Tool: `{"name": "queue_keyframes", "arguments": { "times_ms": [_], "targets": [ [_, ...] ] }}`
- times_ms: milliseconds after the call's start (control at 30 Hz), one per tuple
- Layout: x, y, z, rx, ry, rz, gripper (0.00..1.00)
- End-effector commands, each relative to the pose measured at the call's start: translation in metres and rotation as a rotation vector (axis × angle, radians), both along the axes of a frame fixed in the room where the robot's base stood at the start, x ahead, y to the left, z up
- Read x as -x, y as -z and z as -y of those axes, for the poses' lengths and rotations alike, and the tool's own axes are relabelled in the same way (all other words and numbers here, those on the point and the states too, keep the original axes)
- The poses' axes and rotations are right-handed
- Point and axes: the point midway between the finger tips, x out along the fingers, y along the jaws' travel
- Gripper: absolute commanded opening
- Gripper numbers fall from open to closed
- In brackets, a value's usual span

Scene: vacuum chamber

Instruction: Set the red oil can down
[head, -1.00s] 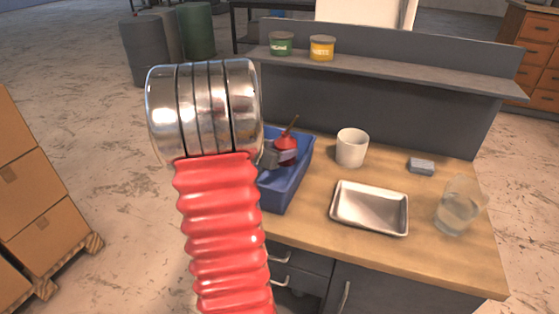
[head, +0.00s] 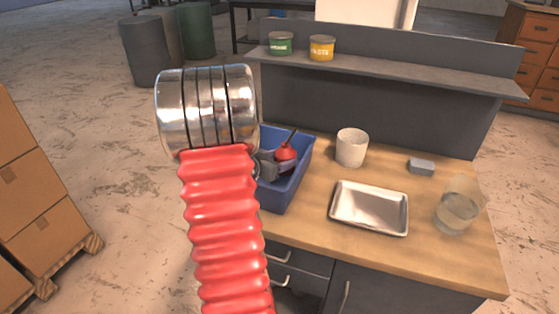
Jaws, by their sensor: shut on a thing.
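The red oil can (head: 287,152) with its dark thin spout is inside or just over the blue bin (head: 297,188) on the workbench. The spout points up and tilts to the right. My gripper (head: 272,164) is shut on the oil can at its left side. My red ribbed arm and its metal joint hide the left part of the bin and most of the gripper. Whether the can touches the bin's floor cannot be told.
A white mug (head: 351,147), a metal tray (head: 370,222), a grey block (head: 421,167) and a clear jug (head: 456,210) stand on the bench to the right. A green tin (head: 281,44) and a yellow tin (head: 322,48) stand on the shelf (head: 400,72) behind.

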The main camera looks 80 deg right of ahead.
Motion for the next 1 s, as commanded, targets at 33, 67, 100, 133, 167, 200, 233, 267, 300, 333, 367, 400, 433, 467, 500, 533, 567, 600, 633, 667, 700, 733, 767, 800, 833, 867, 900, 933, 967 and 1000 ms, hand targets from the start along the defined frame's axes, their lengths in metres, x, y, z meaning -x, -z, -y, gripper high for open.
{"name": "queue_keyframes", "arguments": {
  "times_ms": [33, 67, 100, 133, 167, 200, 233, 267, 300, 333, 367, 400, 433, 467, 500, 533, 567, 600, 633, 667, 700, 733, 767, 800, 833, 867, 900, 933, 967, 1000],
  "targets": [
    [-0.0001, 0.0008, 0.0001, 0.001, 0.0, 0.0, 0.3],
    [-0.0001, 0.0014, 0.0001, 0.001, 0.0, 0.0, 0.3],
    [-0.0001, 0.0022, 0.0001, 0.001, 0.0, 0.0, 0.3],
    [-0.0001, 0.0027, 0.0001, 0.001, 0.0, 0.0, 0.3],
    [-0.0001, 0.0034, 0.0001, 0.001, 0.0, 0.0, 0.3],
    [-0.0002, 0.0041, 0.0001, 0.001, 0.0, 0.0, 0.3],
    [-0.0002, 0.0048, 0.0001, 0.001, 0.0, 0.0, 0.3],
    [-0.0002, 0.0054, 0.0001, 0.001, 0.0, 0.0, 0.3],
    [-0.0002, 0.0062, 0.0001, 0.001, 0.0, 0.0, 0.3],
    [-0.0003, 0.0065, 0.0001, 0.001, -0.001, 0.0, 0.3],
    [-0.0003, 0.0066, 0.0002, 0.002, -0.001, 0.0, 0.3],
    [-0.0004, 0.0065, 0.0002, 0.002, -0.001, 0.0, 0.3],
    [-0.0003, 0.007, -0.0001, 0.0, -0.001, 0.0, 0.59],
    [-0.0003, 0.007, -0.0001, 0.0, -0.001, 0.0, 0.61],
    [-0.0004, 0.007, -0.0001, 0.0, -0.001, 0.0, 0.64],
    [-0.0004, 0.007, -0.0001, 0.0, -0.001, 0.0, 0.66],
    [-0.0004, 0.007, -0.0001, 0.0, -0.001, 0.0, 0.68],
    [-0.0004, 0.007, -0.0001, 0.0, -0.001, 0.0, 0.71],
    [-0.0004, 0.007, -0.0001, 0.0, -0.001, 0.0, 0.73],
    [-0.0004, 0.007, -0.0001, 0.0, -0.001, 0.0, 0.75],
    [-0.0004, 0.0069, -0.0001, 0.0, -0.001, 0.0, 0.77],
    [-0.0004, 0.0069, -0.0001, 0.0, -0.001, 0.0, 0.77],
    [-0.0004, 0.0069, -0.0001, 0.0, -0.001, 0.0, 0.77],
    [-0.0004, 0.0069, -0.0001, 0.0, -0.001, 0.0, 0.77],
    [-0.0004, 0.0069, -0.0001, 0.0, -0.001, 0.0, 0.77],
    [-0.0004, 0.0069, -0.0001, 0.0, -0.001, 0.0, 0.77],
    [-0.0004, 0.0069, -0.0001, 0.0, -0.001, 0.0, 0.77],
    [-0.0004, 0.0066, -0.0001, 0.0, -0.001, 0.0, 0.77],
    [-0.0004, 0.0062, -0.0001, 0.0, -0.001, 0.0, 0.77],
    [-0.0005, 0.0052, 0.0, 0.0, -0.001, 0.001, 0.77]
  ]
}}
